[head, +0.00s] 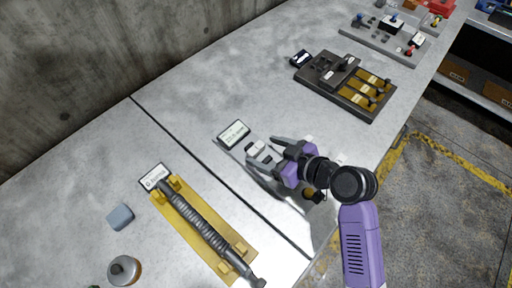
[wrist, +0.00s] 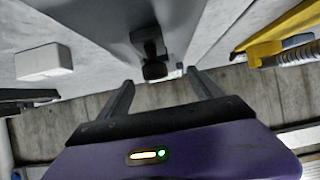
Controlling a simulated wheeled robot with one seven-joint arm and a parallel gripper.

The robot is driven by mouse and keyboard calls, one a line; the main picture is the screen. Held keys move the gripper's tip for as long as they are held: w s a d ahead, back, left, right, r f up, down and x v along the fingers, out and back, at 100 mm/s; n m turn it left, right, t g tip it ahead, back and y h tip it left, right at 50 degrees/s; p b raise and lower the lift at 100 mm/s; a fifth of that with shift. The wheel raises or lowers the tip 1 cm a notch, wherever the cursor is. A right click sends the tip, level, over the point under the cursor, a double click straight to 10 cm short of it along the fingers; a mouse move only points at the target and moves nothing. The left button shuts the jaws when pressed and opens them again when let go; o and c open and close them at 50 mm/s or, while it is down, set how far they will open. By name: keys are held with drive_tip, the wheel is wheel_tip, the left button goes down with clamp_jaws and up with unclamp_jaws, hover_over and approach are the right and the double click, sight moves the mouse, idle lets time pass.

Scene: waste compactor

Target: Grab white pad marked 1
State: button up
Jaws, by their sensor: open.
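No number is legible on either, so I cannot tell which is marked 1. My gripper (head: 271,152) is open, its fingers spread close to the pads. In the wrist view, my open fingers (wrist: 160,84) have nothing clearly held between them. A dark upright part (wrist: 152,50) shows between and beyond them. A white block (wrist: 43,62) lies to the left, clear of the fingers.
A small sign (head: 233,134) stands just behind the pads. A yellow tray (head: 172,212) with a ribbed dark shaft (head: 205,225) lies to the left. A dark fixture (head: 345,85) is at the upper right. A blue-grey block (head: 120,217) sits at the left.

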sight(258, 149)
drive_tip(key=shift+x, duration=1.55)
drive_tip(key=shift+c, duration=0.3)
drive_tip(key=c, duration=1.5)
